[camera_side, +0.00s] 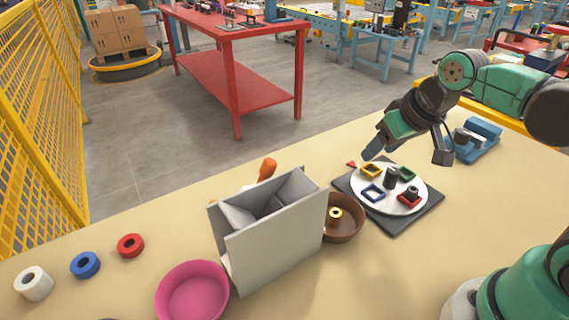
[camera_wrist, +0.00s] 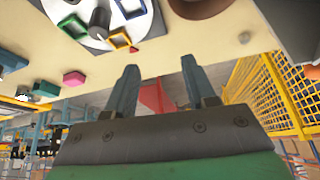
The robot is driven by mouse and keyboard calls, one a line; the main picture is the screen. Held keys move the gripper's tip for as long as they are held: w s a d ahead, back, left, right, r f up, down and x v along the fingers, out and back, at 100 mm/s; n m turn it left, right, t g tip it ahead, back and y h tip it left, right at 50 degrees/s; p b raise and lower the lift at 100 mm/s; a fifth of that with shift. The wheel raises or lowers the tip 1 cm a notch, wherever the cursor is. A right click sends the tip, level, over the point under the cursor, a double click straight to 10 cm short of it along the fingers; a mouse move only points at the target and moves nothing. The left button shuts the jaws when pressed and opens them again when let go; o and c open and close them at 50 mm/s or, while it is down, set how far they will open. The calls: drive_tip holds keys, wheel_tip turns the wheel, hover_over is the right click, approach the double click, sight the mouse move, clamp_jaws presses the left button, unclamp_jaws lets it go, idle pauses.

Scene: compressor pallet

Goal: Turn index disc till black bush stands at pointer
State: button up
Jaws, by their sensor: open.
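The white index disc (camera_side: 393,207) lies on a dark square base (camera_side: 425,215) and carries a dark upright knob (camera_side: 391,178) at its centre. Yellow (camera_side: 371,172), green (camera_side: 407,174), blue (camera_side: 373,194) and red (camera_side: 409,203) square frames sit around it. A black bush (camera_side: 412,191) stands in the red frame, on the side away from the small red pointer (camera_side: 351,164). The pointer is beside the yellow frame. My gripper (camera_side: 407,153) is open and empty above the disc's far side, clear of the knob. Its fingers (camera_wrist: 160,90) are wide apart in the wrist view.
A brown bowl (camera_side: 350,230) with a brass-coloured ring and a grey open box (camera_side: 280,245) stand left of the base. A pink bowl (camera_side: 193,295) and white, blue and red rings are further left. A blue fixture (camera_side: 480,138) stands behind right. An orange handle (camera_side: 267,168) shows behind the box.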

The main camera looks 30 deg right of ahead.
sight(394, 171)
drive_tip(key=d+f+m+g, duration=0.1)
drive_tip(key=d, duration=0.1)
drive_tip(key=w+d+f+m+g, duration=0.1)
drive_tip(key=d+f+g, duration=0.1)
drive_tip(key=d, duration=0.1)
drive_tip(key=d+f+m+g, duration=0.1)
drive_tip(key=d+f+g, duration=0.1)
drive_tip(key=d, duration=0.1)
drive_tip(key=shift+w+m, duration=0.2)
drive_tip(key=shift+m, duration=0.2)
drive_tip(key=shift+d+f, duration=0.1)
drive_tip(key=shift+f, duration=2.75)
clamp_jaws()
